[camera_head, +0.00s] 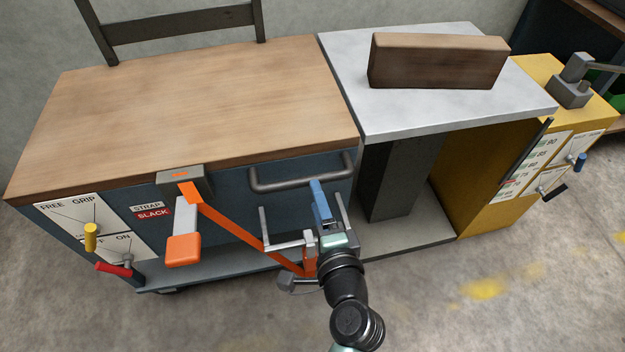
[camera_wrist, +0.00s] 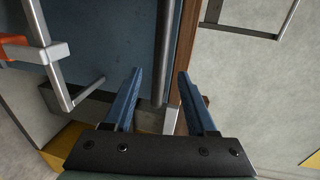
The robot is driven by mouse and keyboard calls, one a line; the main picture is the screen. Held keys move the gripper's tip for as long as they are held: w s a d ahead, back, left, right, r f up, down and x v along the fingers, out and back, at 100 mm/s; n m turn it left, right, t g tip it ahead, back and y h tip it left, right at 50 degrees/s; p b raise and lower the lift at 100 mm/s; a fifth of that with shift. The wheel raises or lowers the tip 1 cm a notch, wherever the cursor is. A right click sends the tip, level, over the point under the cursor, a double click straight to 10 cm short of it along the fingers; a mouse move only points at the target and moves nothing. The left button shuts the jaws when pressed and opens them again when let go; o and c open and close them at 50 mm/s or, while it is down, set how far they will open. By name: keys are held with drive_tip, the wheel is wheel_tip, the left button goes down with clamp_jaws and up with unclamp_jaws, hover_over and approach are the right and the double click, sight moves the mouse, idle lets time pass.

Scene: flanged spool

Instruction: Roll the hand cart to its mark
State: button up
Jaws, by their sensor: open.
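The hand cart has a wooden top (camera_head: 200,95), a dark blue side (camera_head: 330,167) and a dark bar handle (camera_head: 285,184) on that side. My gripper (camera_head: 319,200) is in front of the blue side, its blue fingers just below the right part of the handle. In the wrist view my gripper (camera_wrist: 158,75) is open, and the handle (camera_wrist: 166,45) runs up the picture between the finger lines. I cannot tell whether the bar is inside the jaws; no grip shows. An orange strap (camera_head: 232,228) slants from a grey box to the cart's lower front. A plate reads STRAP SLACK (camera_head: 150,211).
A yellow lever (camera_head: 91,236) and a red lever (camera_head: 112,267) sit at FREE/GRIP and OFF/ON plates. A grey table (camera_head: 430,115) with a brown block (camera_head: 437,62) adjoins the cart's right. A yellow cabinet (camera_head: 470,185) stands beyond. Bare floor with yellow patches (camera_head: 484,289) lies in front.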

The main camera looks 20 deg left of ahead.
drive_tip(key=x, duration=0.6)
drive_tip(key=shift+w+a+b, duration=0.1)
drive_tip(key=shift+w+b, duration=0.05)
drive_tip(key=shift+b, duration=0.25)
drive_tip(key=shift+c, duration=0.2)
clamp_jaws()
idle(0.8)
